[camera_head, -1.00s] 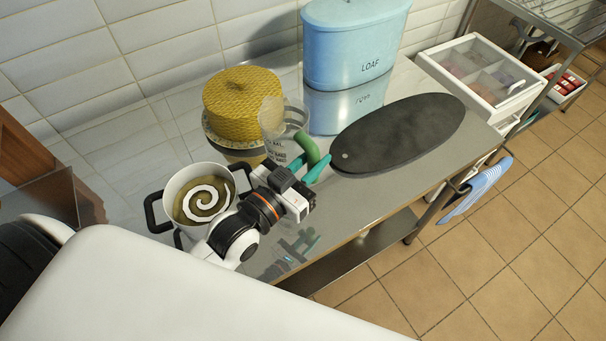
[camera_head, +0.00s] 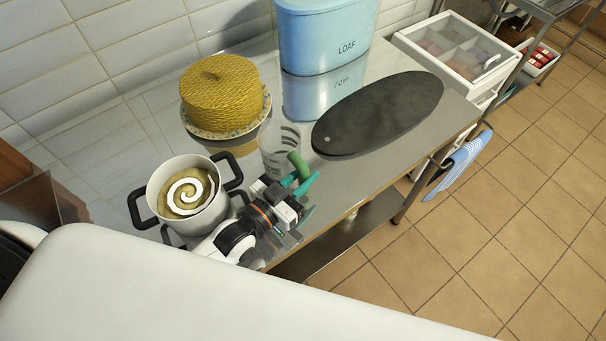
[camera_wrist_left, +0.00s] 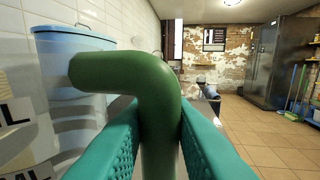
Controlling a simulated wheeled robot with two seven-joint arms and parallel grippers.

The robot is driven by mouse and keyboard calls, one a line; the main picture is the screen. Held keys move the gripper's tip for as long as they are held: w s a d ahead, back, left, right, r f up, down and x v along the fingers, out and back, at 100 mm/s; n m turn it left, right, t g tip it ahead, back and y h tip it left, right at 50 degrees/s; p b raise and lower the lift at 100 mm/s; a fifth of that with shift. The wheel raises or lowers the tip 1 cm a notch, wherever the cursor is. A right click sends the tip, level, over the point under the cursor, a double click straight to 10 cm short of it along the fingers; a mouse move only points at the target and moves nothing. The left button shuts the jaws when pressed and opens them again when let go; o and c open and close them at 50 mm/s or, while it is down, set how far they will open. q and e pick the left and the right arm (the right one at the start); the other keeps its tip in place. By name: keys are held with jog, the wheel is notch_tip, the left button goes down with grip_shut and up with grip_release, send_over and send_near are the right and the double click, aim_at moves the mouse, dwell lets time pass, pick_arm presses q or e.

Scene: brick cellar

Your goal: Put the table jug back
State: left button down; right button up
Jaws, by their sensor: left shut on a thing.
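The table jug (camera_head: 274,155) is clear with dark markings and a green handle. It is upright over the steel table, between the pot and the black board; I cannot tell if its base touches the table. My left gripper (camera_head: 303,184), with teal fingers, is shut on the green handle (camera_head: 298,164). In the left wrist view the handle (camera_wrist_left: 155,110) stands between the two teal fingers, and part of the jug's marked wall (camera_wrist_left: 18,125) shows at the left edge. My right gripper is not in view.
A white pot (camera_head: 196,222) with a swirl of soup is left of the jug. A yellow woven cover (camera_head: 222,95) on a plate stands behind it. A dark oval board (camera_head: 380,110) lies to the right, a blue loaf bin (camera_head: 322,35) behind. The steel table's (camera_head: 345,180) front edge is close.

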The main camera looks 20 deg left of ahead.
pick_arm(q)
jog(key=shift+f, duration=0.15)
jog(key=c, duration=1.3)
grip_release()
jog(key=shift+o, duration=0.2)
jog(key=shift+r, duration=0.2)
jog(key=shift+s+a+f, duration=0.15)
jog(key=shift+s, duration=0.2)
jog(key=b+v, duration=0.2)
jog(key=v, duration=0.9)
jog(key=shift+s+a, duration=0.1)
jog(key=shift+s, duration=0.05)
